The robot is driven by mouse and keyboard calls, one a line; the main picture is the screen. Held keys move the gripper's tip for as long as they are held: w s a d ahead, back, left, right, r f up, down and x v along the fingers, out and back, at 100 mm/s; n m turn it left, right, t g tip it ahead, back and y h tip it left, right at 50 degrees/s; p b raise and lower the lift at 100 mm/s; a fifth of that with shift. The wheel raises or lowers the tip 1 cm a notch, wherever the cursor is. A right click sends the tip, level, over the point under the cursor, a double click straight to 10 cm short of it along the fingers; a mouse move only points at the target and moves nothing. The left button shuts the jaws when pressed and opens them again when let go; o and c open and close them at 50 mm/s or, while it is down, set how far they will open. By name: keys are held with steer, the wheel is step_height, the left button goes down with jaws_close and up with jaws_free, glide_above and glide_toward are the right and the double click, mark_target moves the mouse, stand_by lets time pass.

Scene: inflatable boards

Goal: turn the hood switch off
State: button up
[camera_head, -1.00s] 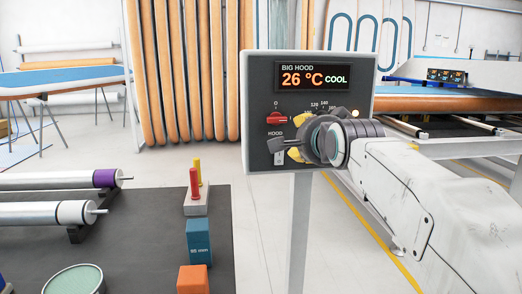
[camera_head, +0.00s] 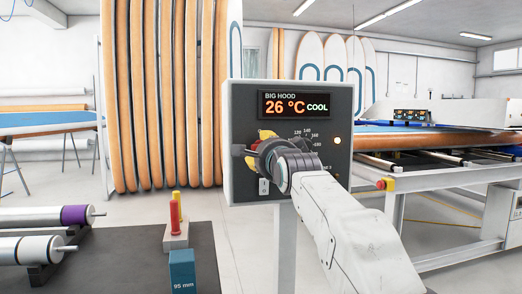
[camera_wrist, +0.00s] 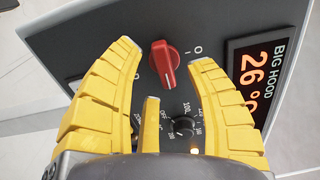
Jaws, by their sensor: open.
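The red rotary knob (camera_wrist: 165,63) sits on the dark control panel (camera_wrist: 95,22), with an O mark to its right in the wrist view. Its long grip runs nearly up and down in that view. My gripper (camera_wrist: 163,53) has its yellow fingers spread on either side of the knob, with a visible gap to each; contact is not seen. In the head view, my gripper (camera_head: 262,143) is in front of the left part of the panel (camera_head: 241,105) and hides most of the knob.
A black numbered dial (camera_wrist: 183,127) and a lit amber lamp (camera_head: 337,141) are close by on the panel. The display (camera_head: 296,105) reads 26 °C COOL. A grey table with rollers and blocks (camera_head: 182,270) stands at the lower left.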

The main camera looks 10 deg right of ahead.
steer(key=shift+w, duration=1.45)
jaws_close()
